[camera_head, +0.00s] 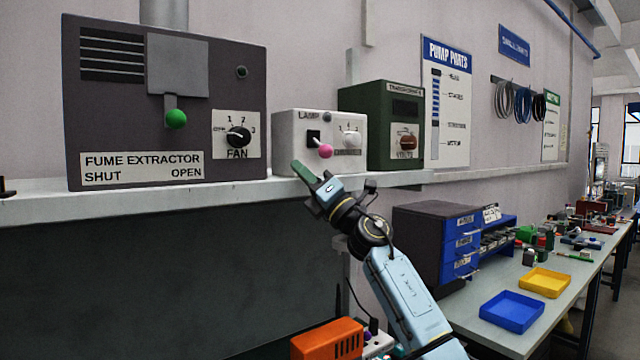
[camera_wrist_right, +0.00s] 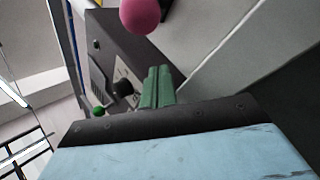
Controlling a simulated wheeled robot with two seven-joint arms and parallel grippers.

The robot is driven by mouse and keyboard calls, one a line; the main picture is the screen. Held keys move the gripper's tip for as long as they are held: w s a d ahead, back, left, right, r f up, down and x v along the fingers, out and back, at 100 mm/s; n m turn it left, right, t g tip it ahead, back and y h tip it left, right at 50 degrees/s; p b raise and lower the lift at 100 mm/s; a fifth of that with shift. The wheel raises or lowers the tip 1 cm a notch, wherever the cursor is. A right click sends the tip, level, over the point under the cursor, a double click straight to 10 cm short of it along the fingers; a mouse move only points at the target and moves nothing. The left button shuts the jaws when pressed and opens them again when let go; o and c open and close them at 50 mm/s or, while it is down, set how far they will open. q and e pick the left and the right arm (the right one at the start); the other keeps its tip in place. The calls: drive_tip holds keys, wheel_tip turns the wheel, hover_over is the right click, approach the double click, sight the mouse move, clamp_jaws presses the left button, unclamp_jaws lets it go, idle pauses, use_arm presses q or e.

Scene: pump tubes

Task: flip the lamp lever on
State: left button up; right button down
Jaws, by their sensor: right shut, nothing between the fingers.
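The lamp box (camera_head: 290,128) is a white case marked LAMP on the shelf. Its lamp lever (camera_head: 325,151) has a pink ball knob and sits beside a black plate, left of a white dial (camera_head: 351,139). The pink knob (camera_wrist_right: 140,14) shows large at the top of the right wrist view. My right gripper (camera_head: 300,169) has green fingers, held together and empty, just below and left of the knob, apart from it in the picture. The fingers (camera_wrist_right: 158,88) also show in the wrist view, below the knob. My left gripper is not in view.
The fume extractor (camera_head: 95,125) with its green-knobbed lever (camera_head: 176,119) stands left of the lamp box. A green transformer box (camera_head: 380,100) stands close on the right. The shelf edge (camera_head: 150,200) runs beneath them. A blue drawer cabinet (camera_head: 430,240) stands lower right.

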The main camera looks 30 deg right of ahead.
sight(322, 150)
drive_tip(key=d, duration=0.1)
drive_tip(key=s+d+r, duration=0.1)
drive_tip(key=d, duration=0.1)
drive_tip(key=shift+s+d+r+p, duration=0.15)
drive_tip(key=shift+s+r+p, duration=0.05)
drive_tip(key=shift+r+p, duration=0.15)
